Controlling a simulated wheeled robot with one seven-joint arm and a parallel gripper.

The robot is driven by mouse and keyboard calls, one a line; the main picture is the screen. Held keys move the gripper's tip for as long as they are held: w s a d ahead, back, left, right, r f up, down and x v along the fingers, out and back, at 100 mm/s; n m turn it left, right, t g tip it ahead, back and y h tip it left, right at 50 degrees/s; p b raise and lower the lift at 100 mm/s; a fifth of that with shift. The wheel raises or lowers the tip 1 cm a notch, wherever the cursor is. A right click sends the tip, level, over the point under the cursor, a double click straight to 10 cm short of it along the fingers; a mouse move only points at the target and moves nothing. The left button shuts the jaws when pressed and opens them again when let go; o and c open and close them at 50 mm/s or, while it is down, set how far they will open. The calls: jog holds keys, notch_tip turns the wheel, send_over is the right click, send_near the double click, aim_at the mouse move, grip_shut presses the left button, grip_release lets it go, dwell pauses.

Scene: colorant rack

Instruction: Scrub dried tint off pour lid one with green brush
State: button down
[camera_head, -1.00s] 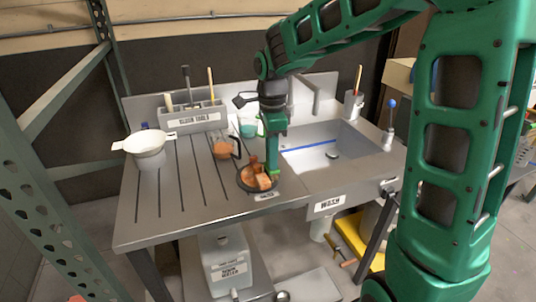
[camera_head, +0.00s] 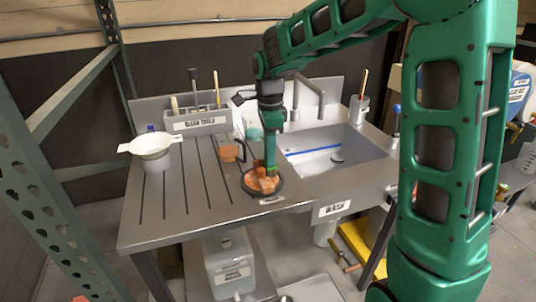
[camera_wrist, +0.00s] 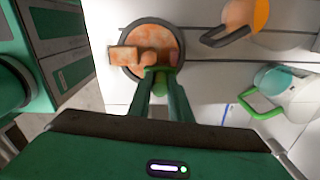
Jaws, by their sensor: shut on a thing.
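My gripper (camera_head: 270,165) is low over the front of the drainboard, fingers pointing down, shut on a small green piece that looks like the green brush (camera_head: 271,171). Its green also shows between the fingertips in the wrist view (camera_wrist: 162,86); the bristles are hidden. Right under the fingertips is a round, dark-rimmed piece with orange-stained surfaces, which looks like pour lid one (camera_head: 262,184). In the wrist view the lid (camera_wrist: 160,40) has orange smears across its face and a blocky orange part at its left. The fingertips are at its near edge; I cannot tell whether the brush touches it.
Behind the gripper are an orange-stained vessel with a dark handle (camera_wrist: 240,18) and a pale one with a green handle (camera_wrist: 287,84).

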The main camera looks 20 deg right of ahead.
jog(key=shift+s+f, duration=0.1)
jog(key=shift+s, duration=1.55)
jog(key=shift+s+a+f, duration=0.15)
jog(key=shift+s, duration=0.4)
jog(key=shift+a+r, duration=0.1)
jog(key=shift+r, duration=1.2)
jog(key=shift+w+d+r, duration=0.1)
jog(key=shift+r, duration=0.85)
jog(key=shift+w+d+r, duration=0.1)
jog(key=shift+r, duration=0.8)
